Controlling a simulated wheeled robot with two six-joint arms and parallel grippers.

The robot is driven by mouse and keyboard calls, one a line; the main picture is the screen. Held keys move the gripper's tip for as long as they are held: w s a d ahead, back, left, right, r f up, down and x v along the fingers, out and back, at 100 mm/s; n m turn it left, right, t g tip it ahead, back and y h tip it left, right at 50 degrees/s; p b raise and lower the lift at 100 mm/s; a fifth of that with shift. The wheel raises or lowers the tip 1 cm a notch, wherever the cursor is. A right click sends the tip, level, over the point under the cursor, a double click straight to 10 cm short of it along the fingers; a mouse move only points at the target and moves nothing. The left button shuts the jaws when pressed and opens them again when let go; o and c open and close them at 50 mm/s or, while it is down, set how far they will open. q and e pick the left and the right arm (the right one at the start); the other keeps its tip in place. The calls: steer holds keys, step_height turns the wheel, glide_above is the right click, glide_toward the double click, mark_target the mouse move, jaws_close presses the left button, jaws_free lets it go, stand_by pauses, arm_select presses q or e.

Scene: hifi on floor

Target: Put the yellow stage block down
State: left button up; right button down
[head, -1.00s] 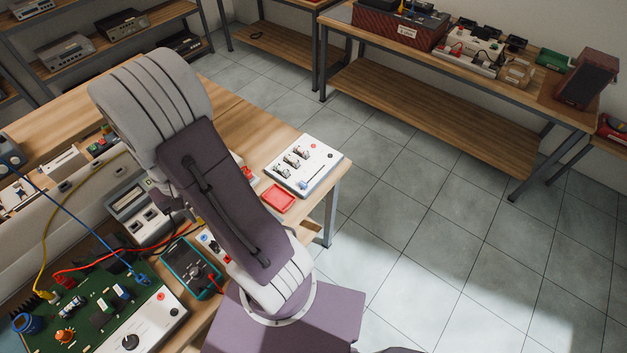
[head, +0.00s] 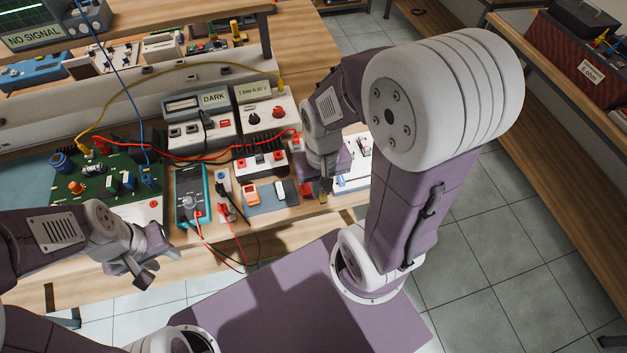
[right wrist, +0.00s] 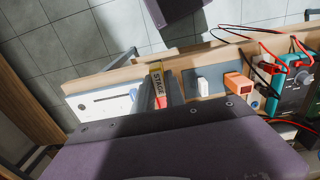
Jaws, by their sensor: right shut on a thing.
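My right gripper (head: 325,186) is shut on the small yellow stage block (head: 323,198), which shows just below its fingertips over the bench's front part. In the right wrist view the block (right wrist: 156,72) is between the fingers, with STAGE lettered on its dark-edged face. A little red (right wrist: 160,102) shows below it, probably the red tray (head: 306,188); whether they touch I cannot tell. My left gripper (head: 157,266) is empty and appears open, in front of the bench at the left.
A grey-blue mat (head: 270,207) holds an orange block (head: 251,194) and a white block (head: 280,190). A teal multimeter (head: 190,207) with loose leads lies left of it. A white switch panel (head: 352,183) is right of my right gripper. Instruments and cables fill the bench behind.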

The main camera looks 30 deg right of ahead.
steer(key=w+d+f, duration=0.1)
steer(key=w+f, duration=0.1)
steer(key=w, duration=0.1)
steer(key=w+d+f, duration=0.1)
steer(key=w+f, duration=0.1)
steer(key=w, duration=0.2)
steer(key=w+d+f, duration=0.1)
steer(key=w+f, duration=0.2)
steer(key=w, duration=0.1)
steer(key=shift+w, duration=0.1)
step_height(320, 180, down, 4)
steer(key=shift+a+r+b, duration=0.1)
steer(key=shift+b, duration=0.3)
steer(key=shift+f, duration=0.2)
steer(key=c, duration=1.7)
jaws_free()
step_height(320, 180, up, 12)
steer(key=p, duration=0.2)
steer(key=s+a, duration=0.1)
steer(key=s, duration=0.2)
steer(key=s+a+f+n, duration=0.1)
steer(key=s+a, duration=0.1)
steer(key=s, duration=0.1)
steer(key=s+a+n+t, duration=0.1)
steer(key=s+a, duration=0.1)
steer(key=s, duration=0.1)
steer(key=shift+f, duration=0.15)
